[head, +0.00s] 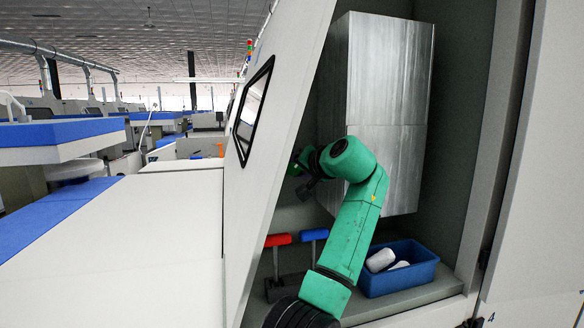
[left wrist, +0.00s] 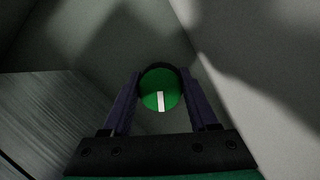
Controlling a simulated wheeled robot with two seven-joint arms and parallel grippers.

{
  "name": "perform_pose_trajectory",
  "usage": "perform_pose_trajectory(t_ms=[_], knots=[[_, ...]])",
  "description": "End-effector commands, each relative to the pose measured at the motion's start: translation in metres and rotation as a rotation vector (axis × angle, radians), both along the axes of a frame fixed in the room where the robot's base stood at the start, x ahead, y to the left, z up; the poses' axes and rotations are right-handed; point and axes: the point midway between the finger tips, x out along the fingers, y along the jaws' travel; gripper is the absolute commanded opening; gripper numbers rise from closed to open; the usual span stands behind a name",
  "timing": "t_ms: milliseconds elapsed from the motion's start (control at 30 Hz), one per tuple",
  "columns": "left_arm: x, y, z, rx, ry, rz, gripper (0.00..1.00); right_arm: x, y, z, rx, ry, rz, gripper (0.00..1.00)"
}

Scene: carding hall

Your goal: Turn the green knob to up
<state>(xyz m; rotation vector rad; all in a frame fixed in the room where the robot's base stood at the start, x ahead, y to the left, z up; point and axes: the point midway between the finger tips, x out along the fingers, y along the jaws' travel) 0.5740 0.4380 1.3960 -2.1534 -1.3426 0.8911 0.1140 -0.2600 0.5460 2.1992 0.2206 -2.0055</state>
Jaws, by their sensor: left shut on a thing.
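The green knob (left wrist: 161,80) shows in the left wrist view as a round green face with a white bar mark. The mark runs from near the middle towards the lower edge of the face in that view. My left gripper (left wrist: 160,88) has one dark finger on each side of the knob and is shut on it. In the head view my left gripper (head: 303,168) is inside the open cabinet, by its left wall. The knob cannot be made out clearly there. My right gripper is not in view.
A red-topped lever (head: 278,240) and a blue-topped lever (head: 314,235) stand low in the cabinet. A blue bin (head: 403,278) with white items sits on its floor at the right. A grey metal duct (head: 390,90) hangs behind my arm. The open panel (head: 270,130) bounds the left.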

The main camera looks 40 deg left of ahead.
Motion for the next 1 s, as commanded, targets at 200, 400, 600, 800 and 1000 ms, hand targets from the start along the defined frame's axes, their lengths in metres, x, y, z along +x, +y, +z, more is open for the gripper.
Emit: perform_pose_trajectory(t_ms=[200,400,600,800,1000], knots=[[0.000,-0.001,-0.002,-0.120,-0.168,0.000,0.04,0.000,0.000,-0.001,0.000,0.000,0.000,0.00],[0.001,-0.001,-0.002,-0.225,-0.321,0.000,0.04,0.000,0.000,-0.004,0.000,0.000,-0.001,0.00],[0.002,-0.002,-0.003,-0.317,-0.451,-0.001,0.04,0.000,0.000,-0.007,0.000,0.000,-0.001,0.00],[0.002,-0.002,-0.003,-0.380,-0.542,0.000,0.04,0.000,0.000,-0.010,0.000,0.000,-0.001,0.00],[0.003,-0.002,-0.003,-0.415,-0.592,0.001,0.04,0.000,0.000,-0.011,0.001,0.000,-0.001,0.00]])
